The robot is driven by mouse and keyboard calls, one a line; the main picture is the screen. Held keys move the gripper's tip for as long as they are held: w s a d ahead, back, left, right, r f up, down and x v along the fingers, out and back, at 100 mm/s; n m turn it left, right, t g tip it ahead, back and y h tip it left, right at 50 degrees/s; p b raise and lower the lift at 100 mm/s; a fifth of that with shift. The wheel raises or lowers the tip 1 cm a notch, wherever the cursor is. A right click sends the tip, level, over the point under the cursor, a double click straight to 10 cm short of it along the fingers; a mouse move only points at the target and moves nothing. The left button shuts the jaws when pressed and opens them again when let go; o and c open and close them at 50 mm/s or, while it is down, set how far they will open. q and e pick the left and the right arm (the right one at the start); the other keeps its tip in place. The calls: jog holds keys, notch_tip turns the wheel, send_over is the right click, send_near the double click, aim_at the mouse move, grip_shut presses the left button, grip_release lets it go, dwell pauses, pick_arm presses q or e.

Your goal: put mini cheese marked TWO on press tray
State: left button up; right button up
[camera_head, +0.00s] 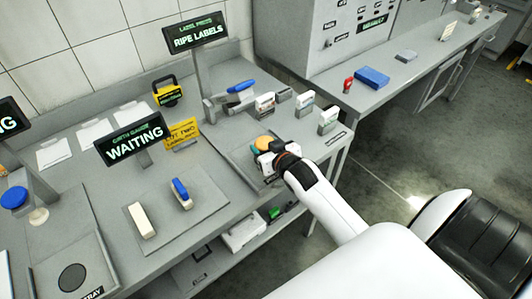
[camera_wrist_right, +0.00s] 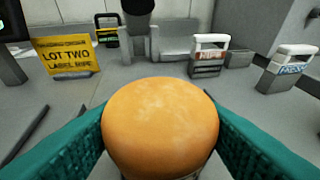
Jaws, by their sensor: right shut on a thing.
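My right gripper (camera_head: 271,155) is shut on a small round orange cheese (camera_head: 263,141) over the grey plate (camera_head: 232,145) in front of the label press. In the right wrist view the cheese (camera_wrist_right: 160,125) sits between the two green fingers (camera_wrist_right: 160,145). No TWO mark shows on its visible side. I cannot tell whether it touches the plate. A tray (camera_head: 92,258) with a dark disc and a partly readable TRAY label lies at the lower left. My left gripper is not in view.
The label press (camera_head: 236,98) has a blue handle. A yellow sign (camera_head: 181,134) reads LOT TWO, LABEL RIPE. Several label stamps (camera_head: 265,104) stand to the right. A mat (camera_head: 163,206) holds a white block and a blue-topped tool. The WAITING sign (camera_head: 132,140) stands left.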

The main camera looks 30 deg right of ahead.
notch_tip(320, 180, down, 3)
jog(key=shift+r, duration=0.1)
jog(key=shift+f, duration=0.2)
jog(key=o, duration=1)
jog(key=shift+r, duration=0.1)
